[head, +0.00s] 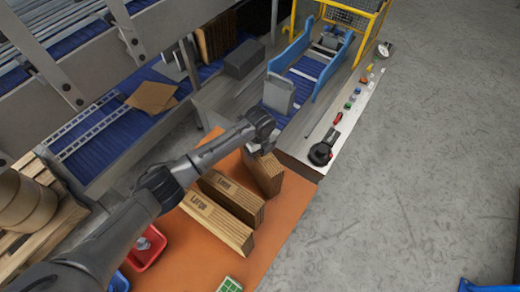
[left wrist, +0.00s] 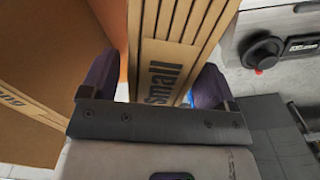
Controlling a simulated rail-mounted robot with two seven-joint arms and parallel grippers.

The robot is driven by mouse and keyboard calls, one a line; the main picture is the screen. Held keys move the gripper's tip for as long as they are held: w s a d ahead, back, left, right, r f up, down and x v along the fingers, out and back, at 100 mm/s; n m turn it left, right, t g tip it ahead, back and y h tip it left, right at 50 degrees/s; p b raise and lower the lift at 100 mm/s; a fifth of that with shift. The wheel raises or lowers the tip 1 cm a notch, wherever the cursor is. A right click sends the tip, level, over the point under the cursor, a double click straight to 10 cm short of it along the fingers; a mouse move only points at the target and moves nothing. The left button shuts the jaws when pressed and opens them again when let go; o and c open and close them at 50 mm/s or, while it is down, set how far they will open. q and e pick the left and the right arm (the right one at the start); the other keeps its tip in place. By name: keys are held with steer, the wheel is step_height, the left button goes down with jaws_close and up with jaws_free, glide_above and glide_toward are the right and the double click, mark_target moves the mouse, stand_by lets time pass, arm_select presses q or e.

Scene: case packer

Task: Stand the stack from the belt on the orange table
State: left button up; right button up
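The stack of flat brown cartons marked "small" (head: 266,177) stands upright at the far right end of the orange table (head: 255,262); its base seems to rest on the table. My left gripper (head: 260,148) is at its top. In the left wrist view the stack (left wrist: 172,50) lies between the two fingers of my left gripper (left wrist: 155,85). A strip of orange shows between the left finger and the stack, so the fingers look open around it. The right finger is close to the stack's other side, and contact there is unclear. My right gripper is not in view.
Two more upright carton stacks stand on the table: one marked "Large" (head: 213,222) and another just behind it (head: 232,197). A red bin (head: 147,248) is at the table's left. The blue belt (head: 277,95) and a worktop with a black knob (head: 321,153) lie beyond.

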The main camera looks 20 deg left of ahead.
arm_select(q)
steer(key=shift+o, duration=0.2)
steer(key=shift+r, duration=0.2)
step_height(320, 180, up, 12)
steer(key=shift+p, duration=0.45)
stand_by(0.8)
stand_by(0.5)
